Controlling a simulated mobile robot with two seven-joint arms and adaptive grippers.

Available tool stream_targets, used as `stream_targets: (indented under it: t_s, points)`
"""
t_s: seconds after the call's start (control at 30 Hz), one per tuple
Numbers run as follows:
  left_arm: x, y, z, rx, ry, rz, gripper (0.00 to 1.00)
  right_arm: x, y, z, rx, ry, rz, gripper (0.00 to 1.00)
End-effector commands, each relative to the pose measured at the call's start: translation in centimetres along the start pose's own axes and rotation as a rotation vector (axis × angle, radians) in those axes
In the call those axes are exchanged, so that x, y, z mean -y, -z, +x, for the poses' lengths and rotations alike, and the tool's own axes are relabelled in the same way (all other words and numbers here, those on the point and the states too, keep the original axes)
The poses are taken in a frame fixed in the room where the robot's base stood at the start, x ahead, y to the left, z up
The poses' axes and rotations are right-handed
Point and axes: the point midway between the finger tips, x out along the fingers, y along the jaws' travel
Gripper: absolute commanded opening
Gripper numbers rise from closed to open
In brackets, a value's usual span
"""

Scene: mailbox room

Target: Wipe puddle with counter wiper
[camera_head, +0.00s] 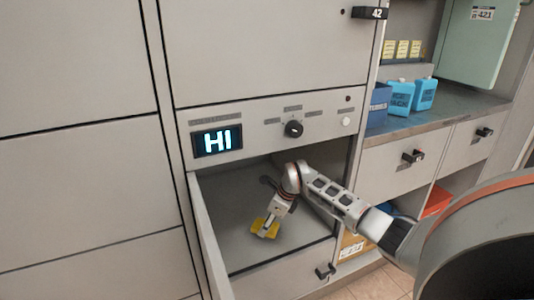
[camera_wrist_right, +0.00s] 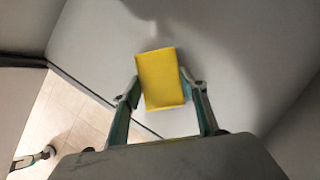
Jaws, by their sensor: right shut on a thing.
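The yellow counter wiper (camera_head: 265,226) is inside the open compartment in the head view. My right gripper (camera_head: 268,229) reaches in from the right and is shut on it, close to the grey compartment floor (camera_head: 232,247). In the right wrist view the yellow wiper (camera_wrist_right: 160,78) sits between the two fingers of my right gripper (camera_wrist_right: 165,90). A pale patch (camera_wrist_right: 155,42) shows just beyond the wiper; I cannot tell whether it is the puddle. No puddle is clear in the head view. My left gripper is not in view.
The compartment's open door (camera_head: 207,236) stands on its left, and a panel with a lit display (camera_head: 217,140) and a knob (camera_head: 293,129) is above it. A low front with a handle (camera_head: 325,271) bounds it. Blue ice packs (camera_head: 424,94) stand on the counter (camera_head: 440,120) at right.

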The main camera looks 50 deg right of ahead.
Motion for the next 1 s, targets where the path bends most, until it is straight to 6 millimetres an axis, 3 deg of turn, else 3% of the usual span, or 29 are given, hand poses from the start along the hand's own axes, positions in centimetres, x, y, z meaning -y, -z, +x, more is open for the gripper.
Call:
stream_targets:
  t_s: [1.0]
  points:
    - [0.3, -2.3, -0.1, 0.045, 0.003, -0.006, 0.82, 0.0, 1.0, 1.9, -0.004, 0.000, 0.000, 0.25]
